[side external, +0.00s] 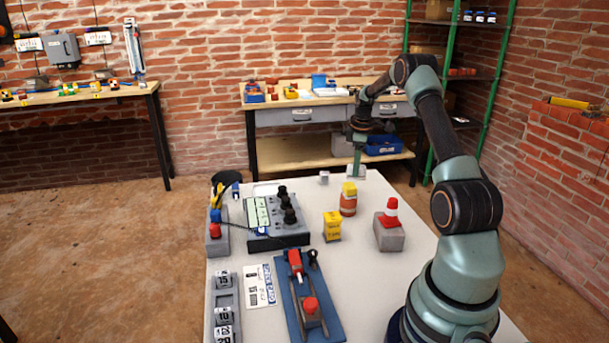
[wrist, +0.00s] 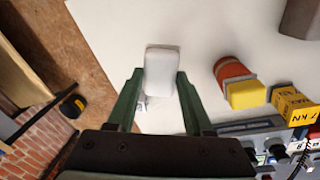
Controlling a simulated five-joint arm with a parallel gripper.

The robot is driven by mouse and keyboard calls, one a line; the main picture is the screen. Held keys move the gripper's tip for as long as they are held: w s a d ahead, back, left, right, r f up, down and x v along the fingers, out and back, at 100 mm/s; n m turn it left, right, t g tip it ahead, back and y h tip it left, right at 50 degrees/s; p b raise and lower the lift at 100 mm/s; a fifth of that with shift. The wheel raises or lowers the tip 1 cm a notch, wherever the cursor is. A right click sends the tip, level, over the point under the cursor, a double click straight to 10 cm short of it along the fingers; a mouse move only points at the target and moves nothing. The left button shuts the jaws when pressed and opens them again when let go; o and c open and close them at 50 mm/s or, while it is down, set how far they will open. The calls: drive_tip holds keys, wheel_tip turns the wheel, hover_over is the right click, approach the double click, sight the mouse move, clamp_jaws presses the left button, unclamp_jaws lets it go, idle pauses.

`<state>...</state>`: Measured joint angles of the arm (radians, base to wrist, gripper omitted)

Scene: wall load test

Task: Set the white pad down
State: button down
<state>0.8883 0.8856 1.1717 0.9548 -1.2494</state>
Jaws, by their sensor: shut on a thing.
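The white pad (wrist: 160,72) is a small rounded block between the two green fingers of my gripper (wrist: 159,78) in the wrist view. My gripper is shut on it, with a finger on each side. In the side external view my gripper (side external: 356,160) points down at the far edge of the pale table (side external: 375,275). The pad shows there only as a small pale patch at the fingertips. I cannot tell whether its underside touches the table top.
An orange cylinder with a yellow top (side external: 348,203), a yellow weight block (side external: 332,227) and a grey block with a traffic cone (side external: 390,232) stand nearby. A control box with black knobs (side external: 277,217) is left of them. The table's far edge is close to my gripper.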

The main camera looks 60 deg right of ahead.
sight(355, 179)
drive_tip(key=shift+f, duration=2.75)
drive_tip(key=shift+c, duration=1.4)
unclamp_jaws()
drive_tip(key=shift+f, duration=0.15)
